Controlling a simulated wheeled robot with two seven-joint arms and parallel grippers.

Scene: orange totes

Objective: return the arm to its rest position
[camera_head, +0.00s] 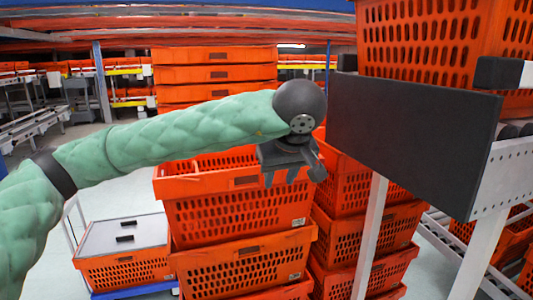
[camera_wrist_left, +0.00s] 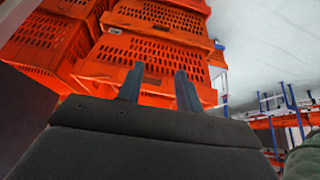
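My left arm, in a padded green sleeve, reaches in from the left in the head view. Its left gripper (camera_head: 291,172) hangs in front of and over the top of the middle stack of orange totes (camera_head: 238,213). In the left wrist view the two fingers of the left gripper (camera_wrist_left: 160,90) stand apart with nothing between them. Orange totes (camera_wrist_left: 140,55) show beyond the fingers there. I cannot tell whether the gripper touches the top tote. My right gripper is not in view.
A dark panel (camera_head: 412,135) on a grey metal frame stands close to the right of the gripper, with an orange tote (camera_head: 440,40) above it. A second tote stack (camera_head: 365,225) stands behind. A lidded tote (camera_head: 125,270) sits low at left. Open floor (camera_wrist_left: 255,45) shows in the wrist view.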

